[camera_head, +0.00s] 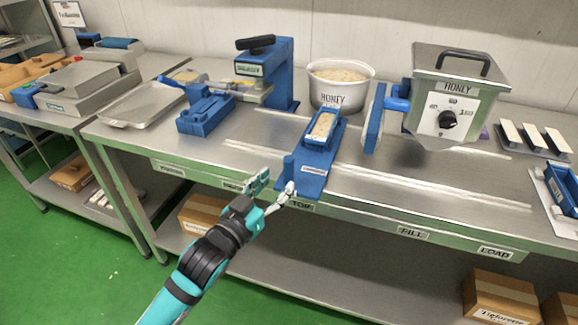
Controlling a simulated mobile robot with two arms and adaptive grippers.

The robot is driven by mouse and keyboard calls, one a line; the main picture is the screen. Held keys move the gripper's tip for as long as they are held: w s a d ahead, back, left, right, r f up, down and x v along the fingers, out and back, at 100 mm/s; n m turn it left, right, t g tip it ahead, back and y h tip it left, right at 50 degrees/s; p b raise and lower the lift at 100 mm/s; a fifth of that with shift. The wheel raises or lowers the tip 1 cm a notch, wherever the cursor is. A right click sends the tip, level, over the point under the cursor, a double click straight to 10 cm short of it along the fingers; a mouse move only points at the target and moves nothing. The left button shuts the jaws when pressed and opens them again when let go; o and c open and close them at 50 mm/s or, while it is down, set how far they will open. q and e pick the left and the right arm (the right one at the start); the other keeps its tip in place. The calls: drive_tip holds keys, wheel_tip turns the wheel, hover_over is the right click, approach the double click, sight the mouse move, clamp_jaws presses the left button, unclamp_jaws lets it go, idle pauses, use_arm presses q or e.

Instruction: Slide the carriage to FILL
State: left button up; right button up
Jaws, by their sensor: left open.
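The blue carriage (310,165) sits on the metal bench above a front-edge label that seems to read TOP (301,205). It bears a blue mould (338,133) with a pale filling (322,126). The FILL label (413,233) is on the bench edge to the right of the carriage. My left gripper (273,189) is open at the bench's front edge, by the front left corner of the carriage. One fingertip is close to that corner; I cannot tell if it touches. My right gripper is not in view.
A grey HONEY kettle (455,65) with a knob stands at the back right. A white HONEY tub (340,90) and a blue press (280,75) stand behind the carriage. A LOAD label (495,252) is further right. The bench above FILL looks clear along the rails.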

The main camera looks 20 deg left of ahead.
sight(286, 173)
use_arm(q)
drive_tip(key=x, duration=0.6)
drive_tip(key=shift+w+d, duration=0.1)
drive_tip(key=shift+w, duration=0.05)
drive_tip(key=shift+c, duration=0.2)
clamp_jaws()
drive_tip(key=shift+w+f, duration=0.1)
